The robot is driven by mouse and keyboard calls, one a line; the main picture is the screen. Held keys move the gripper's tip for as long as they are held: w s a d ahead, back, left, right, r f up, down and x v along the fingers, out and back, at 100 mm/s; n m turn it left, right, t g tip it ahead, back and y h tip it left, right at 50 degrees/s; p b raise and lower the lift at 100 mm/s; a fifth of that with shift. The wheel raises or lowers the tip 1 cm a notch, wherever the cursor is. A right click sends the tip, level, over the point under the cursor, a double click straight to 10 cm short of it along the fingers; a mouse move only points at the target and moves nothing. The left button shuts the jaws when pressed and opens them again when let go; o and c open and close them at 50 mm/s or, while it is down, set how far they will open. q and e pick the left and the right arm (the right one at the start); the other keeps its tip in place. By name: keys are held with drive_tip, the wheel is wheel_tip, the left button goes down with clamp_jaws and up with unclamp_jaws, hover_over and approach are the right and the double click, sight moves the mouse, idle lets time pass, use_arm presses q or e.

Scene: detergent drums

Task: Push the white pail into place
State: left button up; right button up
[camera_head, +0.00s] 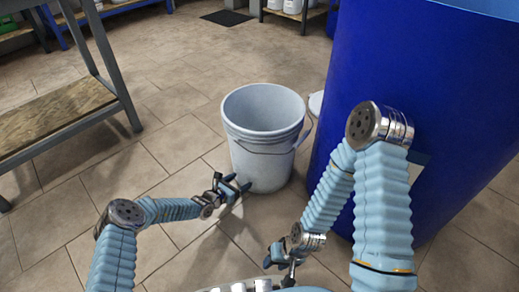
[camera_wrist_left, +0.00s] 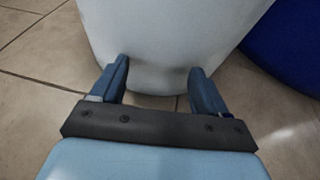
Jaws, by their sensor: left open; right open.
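The white pail (camera_head: 262,130) stands upright on the tiled floor in the head view, open at the top, with a wire handle hanging on its side. My left gripper (camera_head: 236,187) is at the pail's lower left side. In the left wrist view the pail (camera_wrist_left: 160,40) fills the top middle, and my left gripper (camera_wrist_left: 158,80) is open with its fingertips at the pail's lower wall. I cannot tell whether they touch it. My right gripper (camera_head: 278,258) is open and low in front of the blue drum, apart from the pail.
A large blue drum (camera_head: 420,100) stands close to the right of the pail, and also shows in the left wrist view (camera_wrist_left: 295,45). A white object (camera_head: 315,104) shows partly behind the pail. A shelf with a wooden board (camera_head: 50,115) is at the left.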

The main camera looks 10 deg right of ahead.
sight(244, 176)
use_arm(q)
drive_tip(key=shift+w+d, duration=0.95)
drive_tip(key=shift+d, duration=0.2)
drive_tip(key=shift+w+d, duration=0.9)
drive_tip(key=shift+d, duration=0.2)
